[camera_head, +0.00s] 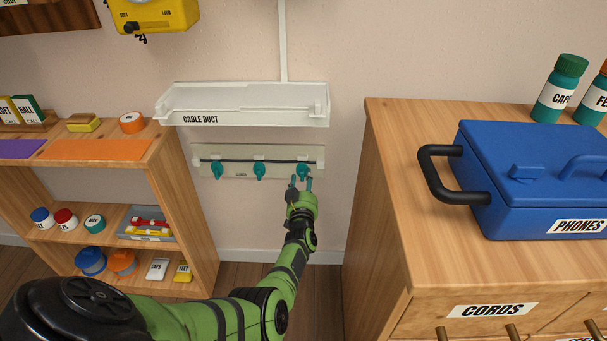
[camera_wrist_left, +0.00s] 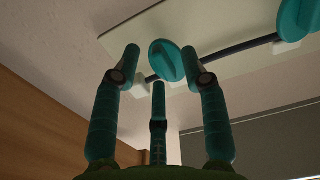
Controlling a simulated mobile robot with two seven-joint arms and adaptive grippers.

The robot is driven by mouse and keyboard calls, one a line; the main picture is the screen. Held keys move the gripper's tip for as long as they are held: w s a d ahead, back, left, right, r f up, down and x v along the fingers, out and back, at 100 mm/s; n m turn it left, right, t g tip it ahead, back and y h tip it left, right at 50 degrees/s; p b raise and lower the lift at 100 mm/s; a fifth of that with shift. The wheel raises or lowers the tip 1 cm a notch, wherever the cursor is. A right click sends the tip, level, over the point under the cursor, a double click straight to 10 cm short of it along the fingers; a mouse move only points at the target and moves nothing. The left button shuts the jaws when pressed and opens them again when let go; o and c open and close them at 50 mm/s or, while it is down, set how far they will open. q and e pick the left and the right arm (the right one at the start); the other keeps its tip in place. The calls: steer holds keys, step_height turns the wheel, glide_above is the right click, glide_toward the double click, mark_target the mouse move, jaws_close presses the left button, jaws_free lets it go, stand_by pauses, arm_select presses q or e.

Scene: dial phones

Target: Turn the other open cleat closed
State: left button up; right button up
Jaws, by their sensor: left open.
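A pale board labelled CLEATS (camera_head: 240,178) is fixed to the wall with three teal cleats along a dark cord: a left cleat (camera_head: 217,170), a middle cleat (camera_head: 259,171) and a right cleat (camera_head: 302,169). My left gripper (camera_head: 301,183) is open at the right cleat, just below and in front of it. In the left wrist view, this cleat (camera_wrist_left: 166,60) sits between the spread fingers (camera_wrist_left: 159,72), and I cannot tell whether they touch it. Another cleat (camera_wrist_left: 297,18) shows at the upper right. I cannot tell which cleats are turned closed. My right gripper is not in view.
A white cable duct tray (camera_head: 245,104) is on the wall above the board. A wooden cabinet (camera_head: 385,180) with a blue PHONES box (camera_head: 530,185) stands close to the right. A wooden shelf (camera_head: 195,215) with small items stands to the left.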

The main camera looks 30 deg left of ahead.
arm_select(q)
step_height(320, 180, up, 10)
steer(key=shift+f, duration=0.1)
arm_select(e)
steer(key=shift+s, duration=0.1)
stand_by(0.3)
arm_select(q)
steer(key=shift+f, duration=0.1)
